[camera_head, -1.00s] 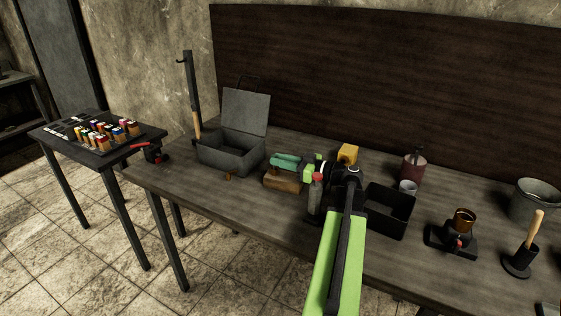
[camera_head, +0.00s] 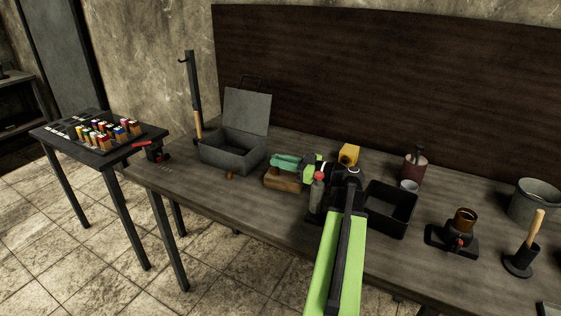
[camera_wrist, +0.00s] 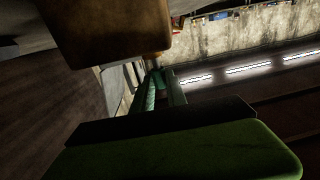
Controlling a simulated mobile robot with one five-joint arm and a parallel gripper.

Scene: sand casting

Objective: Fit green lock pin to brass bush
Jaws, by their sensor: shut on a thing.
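A teal-green piece (camera_head: 286,162), which I take to be the green lock pin, is at the tip of my gripper (camera_head: 307,170), just above and behind a brown wooden block (camera_head: 282,181). My gripper is shut on it. In the wrist view a teal-green strip (camera_wrist: 151,92) shows in the middle, partly hidden by the dark green shape below. I cannot tell whether the piece touches the block. The brass bush is not clear: a small brown-orange piece (camera_head: 230,175) lies in front of the grey box, and a brass-coloured cup (camera_head: 465,218) stands on a black base at the right.
An open grey metal box (camera_head: 232,152) stands left of my gripper. A red-capped bottle (camera_head: 317,196) is close to my arm. The bench's front left is mostly clear.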

